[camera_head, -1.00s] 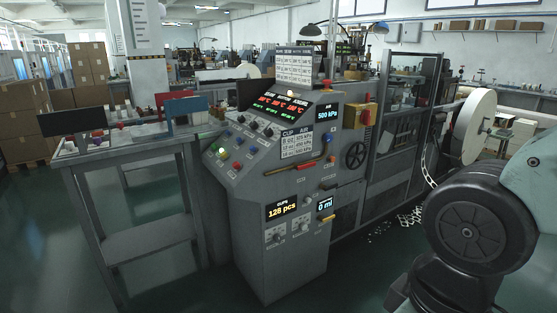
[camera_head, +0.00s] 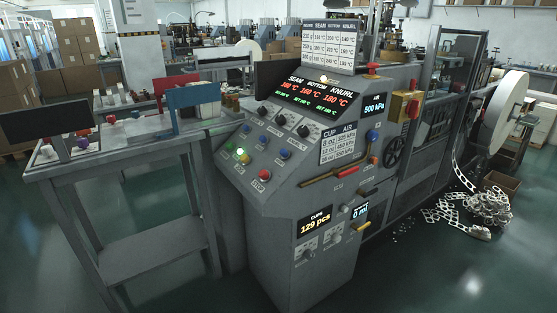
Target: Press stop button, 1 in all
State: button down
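The grey control console (camera_head: 300,225) stands in the middle of the head view. On its sloped panel is a red button (camera_head: 265,174) at the lower edge, with a label too small to read for certain. A bright green lit button (camera_head: 243,157) sits up and left of it, with blue buttons (camera_head: 285,153) to the right. Another red knob (camera_head: 372,67) is on top of the machine, and a red knob on a yellow box (camera_head: 413,108) is on its side. My gripper is not in view, and nothing covers the panel.
A grey side table (camera_head: 120,165) with small coloured knobs and dark panels stands left of the console. A white paper reel (camera_head: 503,112) is at the right, with a heap of punched paper scrap (camera_head: 488,208) on the floor. The floor in front right is clear.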

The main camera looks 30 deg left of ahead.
aim_at(263, 175)
jog(key=j+z, duration=0.2)
jog(key=j, duration=2.55)
